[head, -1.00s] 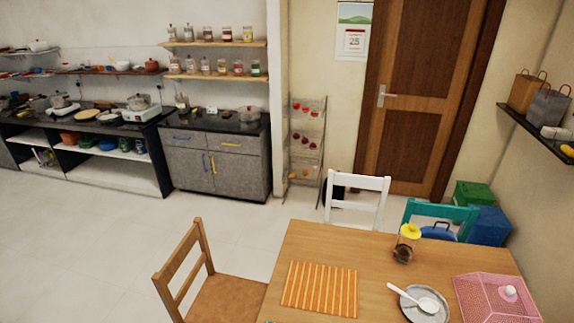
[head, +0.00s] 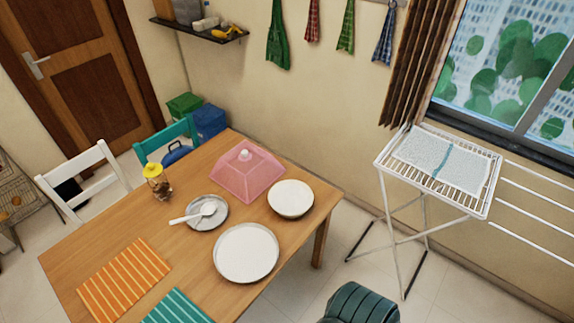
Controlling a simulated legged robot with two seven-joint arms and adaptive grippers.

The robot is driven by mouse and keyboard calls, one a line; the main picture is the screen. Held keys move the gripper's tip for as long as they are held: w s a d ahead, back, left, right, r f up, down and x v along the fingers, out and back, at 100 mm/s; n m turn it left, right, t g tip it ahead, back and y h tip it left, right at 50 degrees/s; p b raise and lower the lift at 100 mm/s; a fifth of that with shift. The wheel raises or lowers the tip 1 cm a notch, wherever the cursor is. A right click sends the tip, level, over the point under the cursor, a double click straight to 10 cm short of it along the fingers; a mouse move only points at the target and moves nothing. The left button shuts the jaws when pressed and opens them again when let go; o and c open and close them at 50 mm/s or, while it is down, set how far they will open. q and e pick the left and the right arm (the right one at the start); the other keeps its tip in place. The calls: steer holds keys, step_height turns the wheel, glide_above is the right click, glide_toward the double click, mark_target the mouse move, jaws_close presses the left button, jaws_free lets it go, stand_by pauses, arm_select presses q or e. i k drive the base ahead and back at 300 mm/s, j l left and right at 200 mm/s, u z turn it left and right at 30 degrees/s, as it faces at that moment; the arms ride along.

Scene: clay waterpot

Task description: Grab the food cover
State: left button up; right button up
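The pink food cover (head: 246,172) is a mesh, flat-topped pyramid with a white knob (head: 244,155) on top. It sits on the far part of the wooden dining table (head: 110,240), near the back edge. Neither of my grippers shows in the head view, and nothing is holding the cover.
White (head: 90,178) and teal (head: 167,138) chairs line the far side. A drying rack (head: 438,170) stands right.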

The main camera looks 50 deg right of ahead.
mark_target(243, 155)
steer(key=z, duration=1.3)
